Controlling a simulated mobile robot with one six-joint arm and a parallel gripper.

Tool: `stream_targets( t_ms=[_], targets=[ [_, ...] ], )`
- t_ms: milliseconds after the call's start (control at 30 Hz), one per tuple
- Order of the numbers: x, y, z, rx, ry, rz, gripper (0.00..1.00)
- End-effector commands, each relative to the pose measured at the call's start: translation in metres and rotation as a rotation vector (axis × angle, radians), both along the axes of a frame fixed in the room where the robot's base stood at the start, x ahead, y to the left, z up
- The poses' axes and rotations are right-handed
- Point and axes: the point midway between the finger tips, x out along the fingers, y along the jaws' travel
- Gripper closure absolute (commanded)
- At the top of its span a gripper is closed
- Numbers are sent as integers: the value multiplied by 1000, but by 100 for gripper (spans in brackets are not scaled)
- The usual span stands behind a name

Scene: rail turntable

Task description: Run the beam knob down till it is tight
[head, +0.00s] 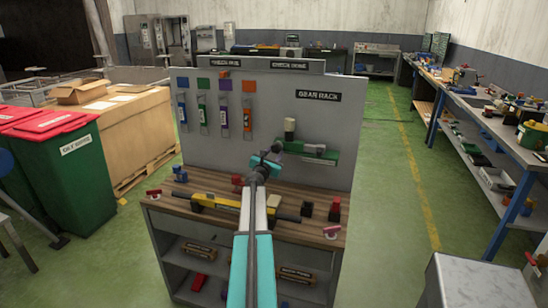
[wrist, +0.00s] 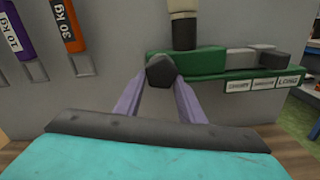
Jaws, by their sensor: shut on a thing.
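The beam knob (wrist: 163,71) is a dark, faceted knob at the left end of a green beam (wrist: 217,62) on the grey panel. In the wrist view my gripper (wrist: 162,84) has its two purple fingers closed in on the knob from both sides. In the head view my gripper (head: 277,149) reaches the left end of the green beam (head: 318,158), and my arm hides part of that spot. A pale cylinder on a dark stem (wrist: 184,20) stands on the beam. Whether the knob is tight cannot be seen.
A grey bar with a dark end (wrist: 262,57) lies along the beam's right. Small labels (wrist: 263,84) sit below it. Hanging weights (head: 224,108) are at the panel's left. A yellow tool (head: 215,203) and small blocks stand on the wooden bench top (head: 170,206).

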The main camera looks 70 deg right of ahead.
Motion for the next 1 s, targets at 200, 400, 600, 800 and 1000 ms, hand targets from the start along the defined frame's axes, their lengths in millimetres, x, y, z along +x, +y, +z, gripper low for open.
stream_targets(
  t_ms=[200, 400, 600, 800, 1000],
  targets=[
    [0, -2, 3, -3, -114, -4, 87],
    [1, -1, 3, 5, -246, -4, 87],
    [2, -1, 4, 12, -385, -3, 87],
    [3, -1, 5, 21, -527, -3, 87],
    [4, -1, 6, 29, -673, -4, 87]
  ],
)
